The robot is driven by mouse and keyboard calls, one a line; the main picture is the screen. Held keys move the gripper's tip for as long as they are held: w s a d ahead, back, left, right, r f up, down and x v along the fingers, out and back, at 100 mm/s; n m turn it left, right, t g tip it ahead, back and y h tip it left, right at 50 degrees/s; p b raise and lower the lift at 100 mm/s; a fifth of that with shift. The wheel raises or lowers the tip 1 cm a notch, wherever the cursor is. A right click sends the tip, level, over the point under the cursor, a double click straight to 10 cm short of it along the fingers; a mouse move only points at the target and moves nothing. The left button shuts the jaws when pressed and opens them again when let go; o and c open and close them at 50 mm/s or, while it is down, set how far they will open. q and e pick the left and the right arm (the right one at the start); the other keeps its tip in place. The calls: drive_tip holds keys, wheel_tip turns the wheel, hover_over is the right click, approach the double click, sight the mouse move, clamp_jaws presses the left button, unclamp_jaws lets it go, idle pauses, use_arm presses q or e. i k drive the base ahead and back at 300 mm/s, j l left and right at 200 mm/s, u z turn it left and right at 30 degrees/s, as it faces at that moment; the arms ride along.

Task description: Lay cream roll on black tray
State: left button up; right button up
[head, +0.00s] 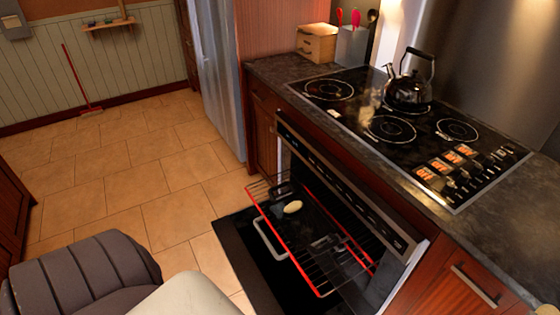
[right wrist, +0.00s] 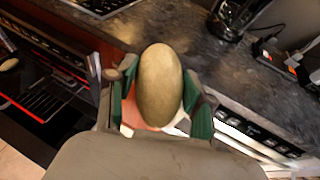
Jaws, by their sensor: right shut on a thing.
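A tan, egg-shaped roll (right wrist: 160,85), which I take to be the cream roll, is held upright in the right wrist view. My right gripper (right wrist: 160,98) is shut on it, with a green-sided finger on each side. The black tray (head: 312,218) appears as a dark surface on the pulled-out oven rack in the head view; its edges are hard to make out. A second, pale roll (head: 292,207) lies there near the rack's far end. It also shows at the left edge of the right wrist view (right wrist: 8,64). My left gripper is not in view.
The oven door (head: 240,245) is open, with a red-edged rack (head: 287,247) slid out. A dark counter (head: 455,205) with a cooktop (head: 365,110) and black kettle (head: 408,88) runs above it. A grey padded seat (head: 85,270) stands at lower left. The tiled floor left of the oven is clear.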

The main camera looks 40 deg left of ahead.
sight(308, 229)
drive_tip(key=k+j+u, duration=0.1)
drive_tip(key=j, duration=0.3)
drive_tip(key=k+j+u, duration=0.1)
drive_tip(key=j, duration=0.35)
drive_tip(key=k+j+u, duration=0.1)
drive_tip(key=j, duration=0.3)
drive_tip(key=i+j+u, duration=0.1)
drive_tip(key=i+j, duration=0.2)
drive_tip(key=i+j+u, duration=0.1)
drive_tip(key=i+j, duration=0.15)
drive_tip(key=i, duration=0.2)
